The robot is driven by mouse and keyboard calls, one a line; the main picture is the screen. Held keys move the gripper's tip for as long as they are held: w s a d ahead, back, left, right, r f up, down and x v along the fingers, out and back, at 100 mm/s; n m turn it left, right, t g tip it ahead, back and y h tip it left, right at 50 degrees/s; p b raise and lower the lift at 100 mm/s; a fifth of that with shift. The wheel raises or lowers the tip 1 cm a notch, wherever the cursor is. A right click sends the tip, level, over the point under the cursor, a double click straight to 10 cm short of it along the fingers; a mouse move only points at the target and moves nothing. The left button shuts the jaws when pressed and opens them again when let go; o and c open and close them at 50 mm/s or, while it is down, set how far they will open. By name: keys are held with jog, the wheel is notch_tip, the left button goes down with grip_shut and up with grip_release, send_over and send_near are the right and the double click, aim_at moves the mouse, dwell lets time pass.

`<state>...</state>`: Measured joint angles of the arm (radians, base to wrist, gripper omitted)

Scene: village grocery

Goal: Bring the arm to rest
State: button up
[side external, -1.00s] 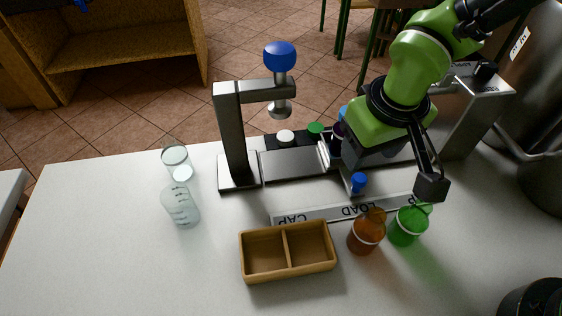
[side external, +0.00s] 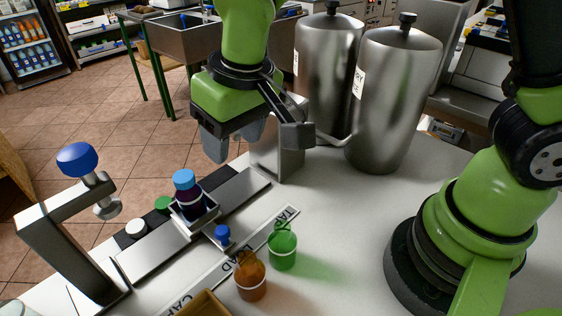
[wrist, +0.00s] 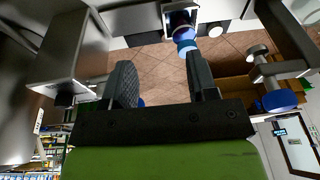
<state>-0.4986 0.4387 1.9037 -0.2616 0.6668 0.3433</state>
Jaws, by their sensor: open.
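My gripper (side external: 232,142) hangs in the air above the bench, behind and to the right of the fixture, with its fingers apart and nothing between them. In the wrist view my gripper (wrist: 160,72) also shows two separated dark fingers with an empty gap. A dark bottle with a light blue cap (side external: 188,196) stands upright in the carriage on the metal rail (side external: 245,192), apart from the fingers. It also shows in the wrist view, its blue cap (wrist: 186,47) beyond the fingertips.
A capping press with a blue knob (side external: 77,158) stands at left. Orange flask (side external: 250,279), green flask (side external: 283,250) and small blue cap (side external: 222,233) are in front of the rail. A wooden tray (side external: 204,304) is at the bottom edge. Tall steel canisters (side external: 388,105) stand behind right.

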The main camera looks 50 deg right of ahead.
jog(key=s+d+r+m+t+y, duration=0.1)
jog(key=s+d+r+m+t, duration=0.15)
jog(key=s+d+r, duration=0.6)
jog(key=s+d+r+m+t, duration=0.2)
jog(key=s+d+r, duration=0.1)
jog(key=s, duration=0.3)
jog(key=shift+s+d+r, duration=0.35)
jog(key=shift+d+r, duration=0.05)
jog(key=shift+d, duration=0.05)
